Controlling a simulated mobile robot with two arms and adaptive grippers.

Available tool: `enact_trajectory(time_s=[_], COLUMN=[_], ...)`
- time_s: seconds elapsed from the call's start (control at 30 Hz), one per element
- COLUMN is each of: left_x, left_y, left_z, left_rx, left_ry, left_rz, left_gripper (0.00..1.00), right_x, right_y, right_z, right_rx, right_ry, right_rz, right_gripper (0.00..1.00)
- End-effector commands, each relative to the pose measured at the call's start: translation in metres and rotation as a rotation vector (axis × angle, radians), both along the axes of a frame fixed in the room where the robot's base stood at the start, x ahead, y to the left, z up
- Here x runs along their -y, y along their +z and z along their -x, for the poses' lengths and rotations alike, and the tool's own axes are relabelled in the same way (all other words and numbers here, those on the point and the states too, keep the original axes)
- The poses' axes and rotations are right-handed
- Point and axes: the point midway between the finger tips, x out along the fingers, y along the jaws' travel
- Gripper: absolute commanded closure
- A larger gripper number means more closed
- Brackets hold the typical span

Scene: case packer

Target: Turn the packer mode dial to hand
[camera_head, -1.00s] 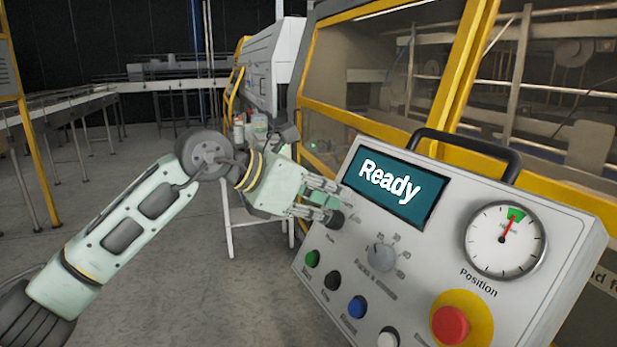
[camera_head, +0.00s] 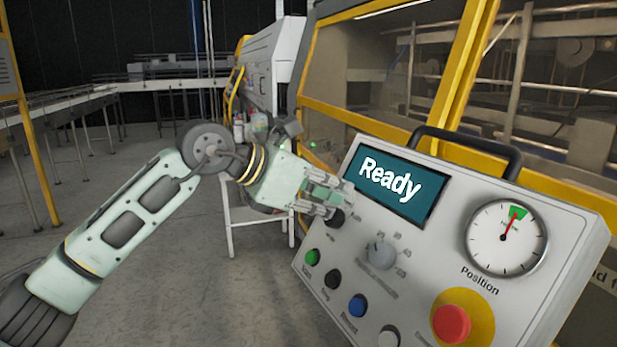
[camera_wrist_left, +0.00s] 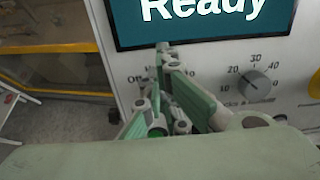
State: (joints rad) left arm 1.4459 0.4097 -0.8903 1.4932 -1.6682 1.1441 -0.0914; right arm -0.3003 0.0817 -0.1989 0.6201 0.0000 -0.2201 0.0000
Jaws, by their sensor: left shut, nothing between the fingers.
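The black mode dial (camera_head: 337,220) is at the upper left of the grey control panel (camera_head: 455,205), just below the display's left corner. Its pointer direction is too small to tell. My left gripper (camera_head: 338,199) is shut and empty, its fingertips close above and in front of the dial, partly covering it. I cannot tell whether they touch. In the left wrist view the shut fingers (camera_wrist_left: 166,60) reach up towards the panel and hide the dial; an "Off" label shows left of them. My right gripper is out of view.
The display (camera_head: 395,187) reads "Ready". A grey numbered knob (camera_head: 381,253) sits right of and below the dial. Green, black, blue and white buttons line the lower left, with a red emergency button (camera_head: 451,324) at lower right. A carry handle (camera_head: 470,145) tops the panel.

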Motion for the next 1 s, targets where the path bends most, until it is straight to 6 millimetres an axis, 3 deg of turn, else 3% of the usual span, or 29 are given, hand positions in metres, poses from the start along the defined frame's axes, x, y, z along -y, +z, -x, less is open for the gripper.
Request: enact_trajectory(time_s=[0.43, 0.77, 1.0], left_x=[-0.04, -0.045, -0.044], left_y=[0.026, 0.03, 0.028], left_z=[0.02, 0.023, 0.023], left_rx=[0.003, 0.003, -0.007], left_ry=[0.002, 0.0, -0.001], left_rz=[0.002, 0.002, 0.012], left_gripper=[1.0, 1.0, 1.0], right_x=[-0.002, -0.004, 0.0], right_y=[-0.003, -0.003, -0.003], right_z=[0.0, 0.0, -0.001], right_rx=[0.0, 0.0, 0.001], right_ry=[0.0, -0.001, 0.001], right_rz=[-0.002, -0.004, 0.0], right_gripper=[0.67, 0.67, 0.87])
